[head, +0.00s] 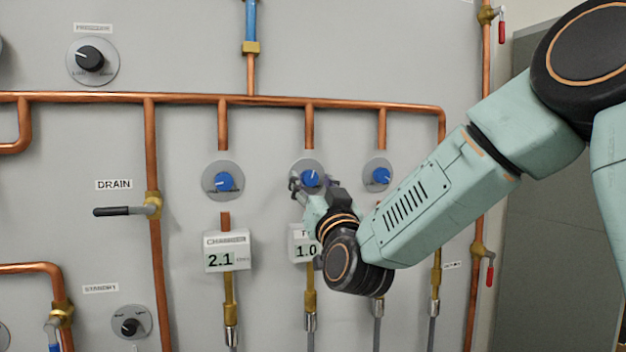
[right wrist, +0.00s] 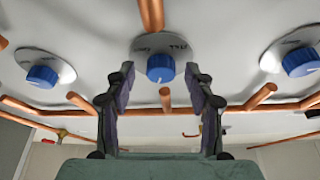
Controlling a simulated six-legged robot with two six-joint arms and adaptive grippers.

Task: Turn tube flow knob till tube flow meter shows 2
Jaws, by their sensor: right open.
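The tube flow knob is the middle blue knob (head: 311,178) on a round grey plate, and it also shows in the right wrist view (right wrist: 160,68). The tube flow meter (head: 303,246) below it reads 1.0; its label is partly hidden by my right arm. My right gripper (head: 314,186) is at the middle knob. In the right wrist view the gripper (right wrist: 160,98) is open, its two fingers on either side of the knob with visible gaps. My left gripper is in neither view.
A chamber meter (head: 227,251) reads 2.1 under another blue knob (head: 223,182). A third blue knob (head: 381,176) is to the right. Copper pipes (head: 200,99) run along the panel. A black drain lever (head: 124,211) and a pressure knob (head: 90,59) are at left.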

